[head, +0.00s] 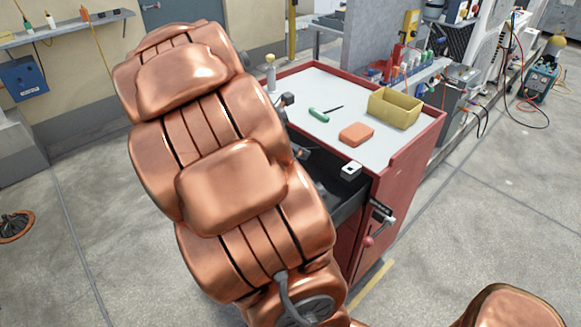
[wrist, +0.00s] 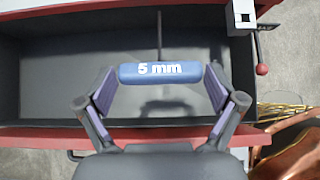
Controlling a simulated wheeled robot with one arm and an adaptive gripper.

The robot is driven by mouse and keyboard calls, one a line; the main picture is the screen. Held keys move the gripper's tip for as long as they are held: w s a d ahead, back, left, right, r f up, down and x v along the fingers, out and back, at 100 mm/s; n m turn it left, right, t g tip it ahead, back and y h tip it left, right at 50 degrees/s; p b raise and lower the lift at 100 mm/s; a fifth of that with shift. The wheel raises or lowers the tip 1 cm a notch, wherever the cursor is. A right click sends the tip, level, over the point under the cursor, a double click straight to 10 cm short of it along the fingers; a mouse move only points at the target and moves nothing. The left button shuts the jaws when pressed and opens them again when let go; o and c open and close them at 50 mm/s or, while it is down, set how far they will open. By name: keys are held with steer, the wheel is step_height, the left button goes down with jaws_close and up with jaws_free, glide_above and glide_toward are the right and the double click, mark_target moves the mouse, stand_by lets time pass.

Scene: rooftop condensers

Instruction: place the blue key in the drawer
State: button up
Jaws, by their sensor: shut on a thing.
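The blue key (wrist: 140,74) has a handle marked "5 mm" and a thin dark shaft pointing toward the top of the wrist view. My gripper (wrist: 162,80) is shut on its handle, one finger at each end. The key is over the open drawer (wrist: 50,90), a dark, empty-looking tray with red edges. A shadow shows on the drawer floor below the handle; the exact height is unclear. In the head view the drawer (head: 349,204) is pulled out from the red cabinet (head: 407,172), and my arm hides the gripper, the key and much of the drawer.
On the cabinet's white top lie a green-handled key (head: 320,115), an orange block (head: 356,134) and a yellow bin (head: 395,108). A latch with a red-knobbed lever (wrist: 262,69) sits by the drawer's right end. Open concrete floor lies right of the cabinet.

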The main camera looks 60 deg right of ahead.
step_height(320, 180, down, 7)
steer(key=b, duration=0.7)
steer(key=shift+w+d+f, duration=0.85)
steer(key=shift+w+d, duration=1)
steer(key=shift+d, duration=0.05)
steer(key=shift+w+d+f, duration=0.9)
steer(key=shift+w+d, duration=1)
steer(key=shift+d, duration=0.05)
steer(key=shift+w+d+f, duration=0.85)
steer(key=shift+w+d, duration=1)
steer(key=shift+d, duration=0.05)
steer(key=o, duration=0.8)
steer(key=shift+r, duration=0.1)
steer(key=p+v, duration=0.1)
steer(key=v, duration=1.1)
